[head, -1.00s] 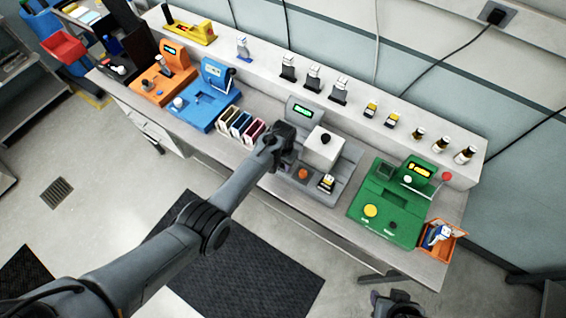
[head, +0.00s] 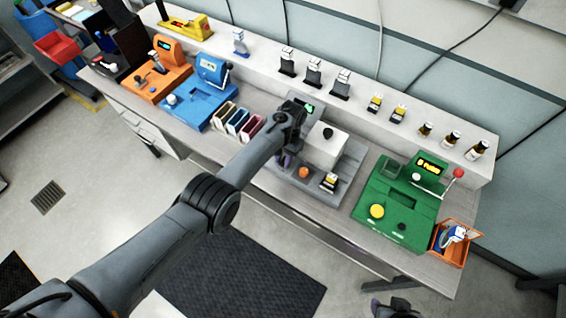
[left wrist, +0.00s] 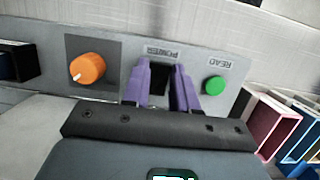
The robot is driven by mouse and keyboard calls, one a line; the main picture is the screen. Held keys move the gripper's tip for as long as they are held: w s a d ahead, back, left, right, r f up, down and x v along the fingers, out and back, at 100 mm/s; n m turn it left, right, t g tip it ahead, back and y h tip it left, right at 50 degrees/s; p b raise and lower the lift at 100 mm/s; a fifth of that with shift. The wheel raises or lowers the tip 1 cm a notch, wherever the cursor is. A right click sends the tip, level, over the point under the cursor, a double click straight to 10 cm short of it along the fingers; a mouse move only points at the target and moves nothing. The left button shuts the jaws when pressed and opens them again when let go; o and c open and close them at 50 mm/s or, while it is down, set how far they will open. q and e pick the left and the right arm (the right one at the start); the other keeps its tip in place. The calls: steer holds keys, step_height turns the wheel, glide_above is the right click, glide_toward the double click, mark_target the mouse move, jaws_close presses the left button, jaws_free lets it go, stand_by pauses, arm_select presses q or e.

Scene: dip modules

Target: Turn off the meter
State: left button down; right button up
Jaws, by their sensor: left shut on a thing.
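The grey meter (head: 346,172) stands mid-bench, with a green display (head: 309,108) partly hidden behind my left wrist. In the left wrist view a grey panel carries an orange knob (left wrist: 87,67), a black power switch (left wrist: 160,80) under an upside-down POWER label, and a green READ button (left wrist: 213,85). My left gripper (head: 285,160) is over the meter's left side. Its purple fingers (left wrist: 160,88) stand on both sides of the power switch, shut on it. A lit bit of display shows at the bottom edge of that view. A dark part, perhaps my right gripper (head: 392,305), shows at the bottom edge of the head view.
A white block with a black knob (head: 327,142) stands on the meter, right of my gripper. Coloured slotted holders (head: 238,120) are close on the left. A blue device (head: 200,100) is farther left, and a green device (head: 395,200) is to the right.

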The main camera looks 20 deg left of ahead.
arm_select(q)
steer(key=c, duration=0.9)
jaws_free()
steer(key=shift+r, duration=0.1)
steer(key=shift+p+v, duration=2)
steer(key=shift+v, duration=3.3)
